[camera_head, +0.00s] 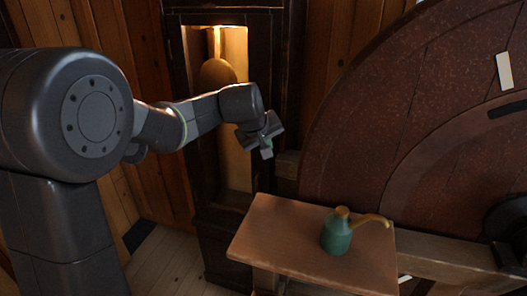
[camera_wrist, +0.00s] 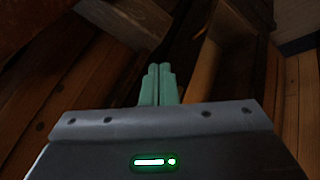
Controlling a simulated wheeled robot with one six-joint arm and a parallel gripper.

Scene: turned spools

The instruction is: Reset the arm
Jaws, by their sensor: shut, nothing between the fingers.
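My arm reaches in from the left in the head view, with my gripper (camera_head: 267,148) hanging in the air in front of a lit tall wooden case. In the wrist view the two green fingers of my gripper (camera_wrist: 158,72) are together, with nothing between them. My gripper is above and to the left of a small wooden table and touches nothing that I can see.
A green oil can (camera_head: 337,236) with a brass spout stands on the wooden table (camera_head: 275,235). A large dark red wheel (camera_head: 370,130) fills the right side. The tall wooden case (camera_head: 236,170) stands close behind my gripper. Plank floor (camera_head: 170,265) is clear at lower left.

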